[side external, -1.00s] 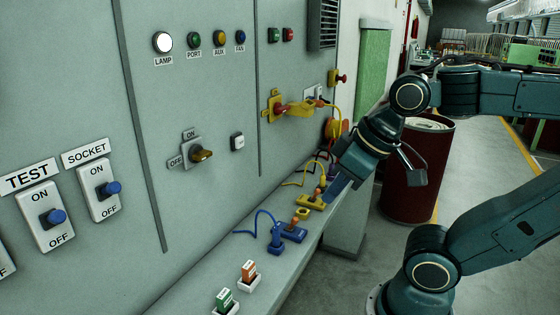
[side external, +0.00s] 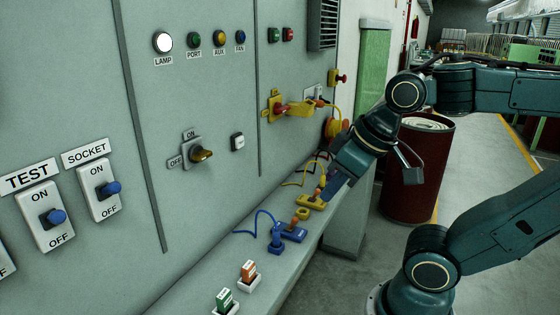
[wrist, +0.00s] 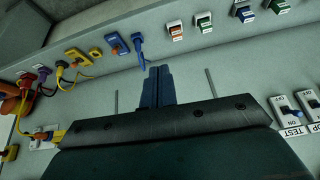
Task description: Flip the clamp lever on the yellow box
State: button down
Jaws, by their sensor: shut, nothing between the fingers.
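The yellow box (side external: 309,203) sits on the shelf below the grey panel. Its clamp lever (side external: 318,193) has an orange-red handle standing up from the box. In the wrist view the yellow box (wrist: 78,57) is left of my fingers. My gripper (side external: 335,186) appears just right of the lever in the side view, but the gap in depth is unclear. In the wrist view my gripper (wrist: 160,71) has its two blue fingers together and empty, apart from the boxes.
A blue box (side external: 292,233) with a similar lever and a blue plug (side external: 275,240) stand nearer along the shelf. Cables trail behind. A red bin (side external: 415,185) stands right of the shelf.

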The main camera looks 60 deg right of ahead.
jog(key=w+d+f+m+g+h, duration=0.1)
jog(key=w+d+f+m, duration=0.1)
jog(key=w+d+m, duration=0.5)
jog(key=w+d+f+m+g, duration=0.1)
jog(key=w+d+m+g, duration=0.15)
jog(key=d+m, duration=0.75)
jog(key=s+d+f+m, duration=0.1)
jog(key=d+f+m, duration=0.4)
jog(key=d+m, duration=0.3)
jog(key=s+d+f+m+y, duration=0.1)
jog(key=d+f+m, duration=0.4)
jog(key=d+m, duration=0.3)
jog(key=shift+f+m+g, duration=0.2)
jog(key=shift+m+g, duration=0.25)
jog(key=shift+m, duration=0.75)
jog(key=shift+s, duration=0.1)
